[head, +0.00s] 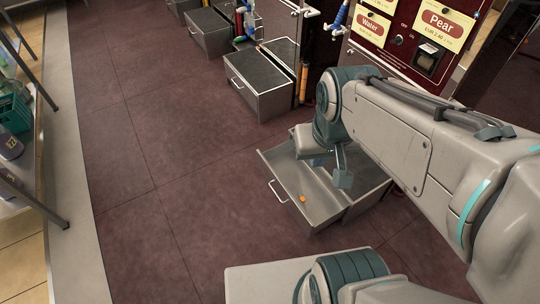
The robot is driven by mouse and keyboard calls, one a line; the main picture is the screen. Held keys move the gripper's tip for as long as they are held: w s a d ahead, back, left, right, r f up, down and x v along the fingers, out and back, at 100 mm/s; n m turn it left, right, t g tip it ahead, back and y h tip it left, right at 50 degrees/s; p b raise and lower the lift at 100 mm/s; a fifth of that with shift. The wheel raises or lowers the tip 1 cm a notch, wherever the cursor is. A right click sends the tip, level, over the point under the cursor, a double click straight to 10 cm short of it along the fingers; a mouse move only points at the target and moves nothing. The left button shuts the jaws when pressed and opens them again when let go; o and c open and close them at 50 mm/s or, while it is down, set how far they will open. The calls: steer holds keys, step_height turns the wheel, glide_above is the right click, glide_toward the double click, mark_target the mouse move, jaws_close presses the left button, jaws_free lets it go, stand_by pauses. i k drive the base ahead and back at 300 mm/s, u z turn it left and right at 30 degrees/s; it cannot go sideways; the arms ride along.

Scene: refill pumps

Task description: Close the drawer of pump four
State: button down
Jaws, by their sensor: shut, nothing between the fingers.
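A grey metal drawer (309,210) stands pulled out low over the floor, below the pump panel labelled Pear (442,24). Its bar handle (277,192) is on the front face at the left. A small orange thing (303,198) shows at the drawer's front. No pump number is readable. My gripper (343,179) is above the drawer's inside, pointing down, behind the front panel. The arm hides the drawer's back part. I cannot tell whether the gripper touches the drawer.
Another grey drawer unit with a dark top (262,80) stands farther back, with more units beyond it. A shelf or table with a green crate (14,113) is at the left edge. The dark red floor (150,160) between is clear.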

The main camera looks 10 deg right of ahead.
mark_target(288, 177)
steer(key=u, duration=2.85)
steer(key=k, duration=1.05)
steer(key=z, duration=1.15)
steer(key=i, duration=1)
